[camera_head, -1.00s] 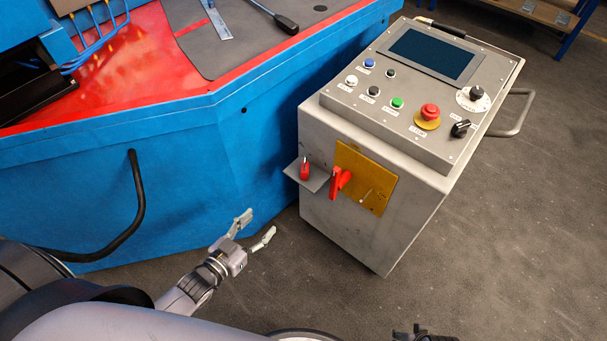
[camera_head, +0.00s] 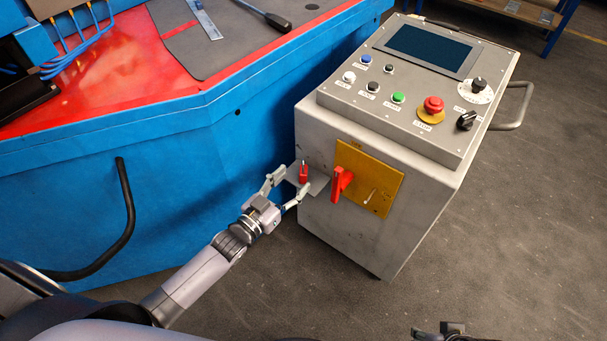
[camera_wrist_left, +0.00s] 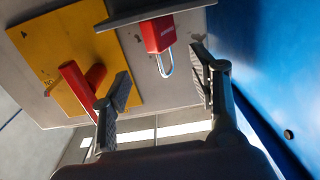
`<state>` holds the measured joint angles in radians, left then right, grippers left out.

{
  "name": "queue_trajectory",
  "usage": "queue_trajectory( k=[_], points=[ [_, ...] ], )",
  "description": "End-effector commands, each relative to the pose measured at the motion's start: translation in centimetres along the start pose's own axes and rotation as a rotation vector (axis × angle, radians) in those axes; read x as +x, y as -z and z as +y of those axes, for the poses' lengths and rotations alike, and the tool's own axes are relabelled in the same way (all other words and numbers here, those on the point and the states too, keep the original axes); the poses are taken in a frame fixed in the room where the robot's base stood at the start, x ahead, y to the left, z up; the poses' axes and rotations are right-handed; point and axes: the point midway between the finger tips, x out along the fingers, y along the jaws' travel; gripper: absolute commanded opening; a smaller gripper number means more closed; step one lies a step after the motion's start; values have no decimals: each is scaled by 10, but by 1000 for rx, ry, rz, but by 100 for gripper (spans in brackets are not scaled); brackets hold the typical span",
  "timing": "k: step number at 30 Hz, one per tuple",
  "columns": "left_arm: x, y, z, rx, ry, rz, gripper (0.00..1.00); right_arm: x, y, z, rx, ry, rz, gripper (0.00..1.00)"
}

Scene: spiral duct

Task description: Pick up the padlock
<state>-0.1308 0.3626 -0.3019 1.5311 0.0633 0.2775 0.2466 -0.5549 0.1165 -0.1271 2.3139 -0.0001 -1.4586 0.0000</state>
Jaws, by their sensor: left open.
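The red padlock (camera_head: 303,172) stands on a small grey shelf (camera_head: 320,184) on the side of the control cabinet. In the left wrist view the padlock (camera_wrist_left: 158,34) shows a red body and a silver shackle, between and beyond the fingertips. My left gripper (camera_head: 286,187) is open, with its fingers pointing at the padlock from either side; I see no contact. The left wrist view also shows both fingers of my left gripper (camera_wrist_left: 161,85) spread apart. My right gripper (camera_head: 438,332) shows only as a dark part at the bottom edge.
A red switch handle (camera_head: 341,183) on a yellow plate (camera_head: 381,195) sits close to the right of the shelf. The grey cabinet (camera_head: 370,246) carries a sloped button panel. A blue machine (camera_head: 200,190) with a black handle (camera_head: 130,215) stands at the left.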

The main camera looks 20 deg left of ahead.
Motion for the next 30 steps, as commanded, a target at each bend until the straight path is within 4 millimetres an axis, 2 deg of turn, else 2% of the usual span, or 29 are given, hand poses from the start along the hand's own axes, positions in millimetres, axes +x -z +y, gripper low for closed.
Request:
queue_trajectory(
  k=[4, 8, 12, 21, 30],
  points=[
    [13, -1, -3, 1, 0, 2, 56, -10, 1, 0, 1, -1, 8, 40],
    [32, -1, -7, 1, 0, 2, 56, -30, 0, 1, 2, -3, 18, 40],
    [49, -1, -6, 0, 1, 1, 56, -34, -1, 1, 2, -3, 18, 40],
    [53, 0, -6, 0, 1, -1, 56, -37, -1, 1, 2, -4, 19, 40],
    [53, 0, -6, 0, 1, -1, 36, -37, -1, 1, 2, -4, 18, 40]
  ],
)
